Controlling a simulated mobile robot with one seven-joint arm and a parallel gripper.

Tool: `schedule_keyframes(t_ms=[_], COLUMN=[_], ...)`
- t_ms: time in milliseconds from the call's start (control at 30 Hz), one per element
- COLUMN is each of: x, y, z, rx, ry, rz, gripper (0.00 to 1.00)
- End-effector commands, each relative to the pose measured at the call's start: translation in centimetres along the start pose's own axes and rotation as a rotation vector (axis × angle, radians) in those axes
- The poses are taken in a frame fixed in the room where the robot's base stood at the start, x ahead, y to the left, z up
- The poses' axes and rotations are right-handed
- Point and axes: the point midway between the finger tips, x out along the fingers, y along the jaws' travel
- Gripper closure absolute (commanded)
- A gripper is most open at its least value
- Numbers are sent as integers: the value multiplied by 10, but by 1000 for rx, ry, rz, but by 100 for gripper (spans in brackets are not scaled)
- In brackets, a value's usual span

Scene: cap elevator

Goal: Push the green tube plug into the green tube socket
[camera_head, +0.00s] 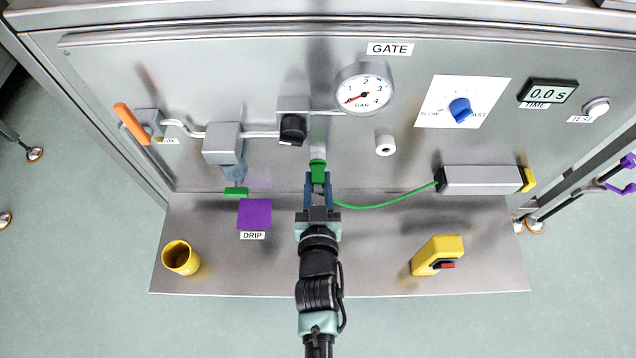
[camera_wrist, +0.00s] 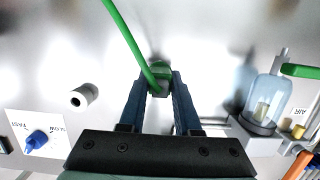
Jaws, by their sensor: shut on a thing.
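My gripper (camera_head: 318,184) has its blue fingers shut on the green tube plug (camera_head: 317,170), close in front of the steel panel. In the wrist view the green plug (camera_wrist: 160,72) shows between the fingertips (camera_wrist: 162,90). A green tube (camera_head: 385,203) runs from the plug in a curve to a grey box on the right. A short white cylinder (camera_head: 317,152) shows directly beyond the plug, beneath the black knob; it looks like the socket's end. I cannot tell whether plug and socket touch or how deep the plug sits.
A white port (camera_head: 385,145) and the pressure gauge (camera_head: 364,91) are right of the plug. The black valve knob (camera_head: 293,128) is just above left. On the shelf (camera_head: 360,275) stand a yellow cup (camera_head: 181,258), a purple pad (camera_head: 255,214) and a yellow device (camera_head: 437,254).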

Motion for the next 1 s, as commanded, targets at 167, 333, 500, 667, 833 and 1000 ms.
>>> schedule_keyframes(t_ms=[167, 333, 500, 667, 833, 1000], x=[0, 0, 0, 0, -3, -14], y=[0, 0, 0, 0, 0, 1], z=[-1, -1, 0, 0, 0, 0], rx=[0, 0, 0, 0, 0, -1], ry=[1, 1, 1, 1, -1, 0], rz=[0, 0, 0, 0, 0, 1], gripper=[100, 56, 33, 33, 33, 33])
